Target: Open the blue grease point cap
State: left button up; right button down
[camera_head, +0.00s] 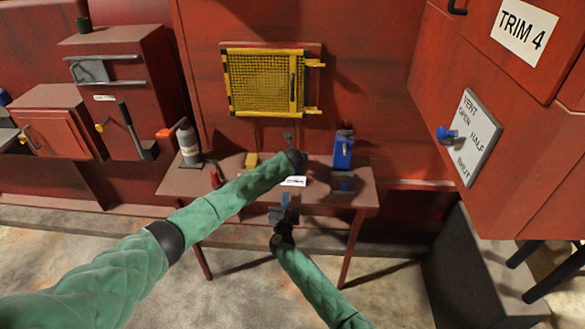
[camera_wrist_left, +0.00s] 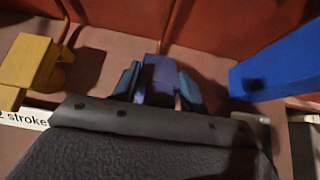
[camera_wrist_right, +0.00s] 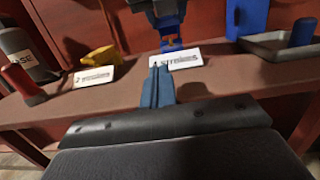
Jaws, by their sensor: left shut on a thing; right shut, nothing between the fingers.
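The blue grease point cap (camera_wrist_left: 158,75) shows as a small purple-blue block in the left wrist view. My left gripper (camera_wrist_left: 160,88) is shut on it, one finger on each side. In the head view my left gripper (camera_head: 288,138) is over the middle of the red table. In the right wrist view blue parts (camera_wrist_right: 172,44) show just below the left gripper, behind a white label reading strokes (camera_wrist_right: 178,57). Whether the cap is open I cannot tell. My right gripper (camera_head: 285,200) is shut and empty at the table's front edge; its fingers (camera_wrist_right: 158,86) are together.
A yellow grease point (camera_wrist_right: 100,57) stands to the left. A grease bottle (camera_head: 189,145) and red handle (camera_wrist_right: 20,80) stand at the table's left. A blue box (camera_head: 343,150) and a small tray (camera_wrist_right: 262,46) are on the right. A yellow mesh guard (camera_head: 262,82) hangs above.

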jog(key=shift+t, duration=0.4)
jog(key=w+r, duration=0.1)
jog(key=d+r, duration=0.1)
jog(key=w+r, duration=0.1)
jog(key=shift+w+d+r, duration=0.2)
jog(key=shift+w+d, duration=0.1)
jog(key=shift+w, duration=0.05)
jog(key=w, duration=0.3)
jog(key=w+r, duration=0.1)
jog(key=w, duration=0.5)
jog(key=shift+w+r, duration=0.3)
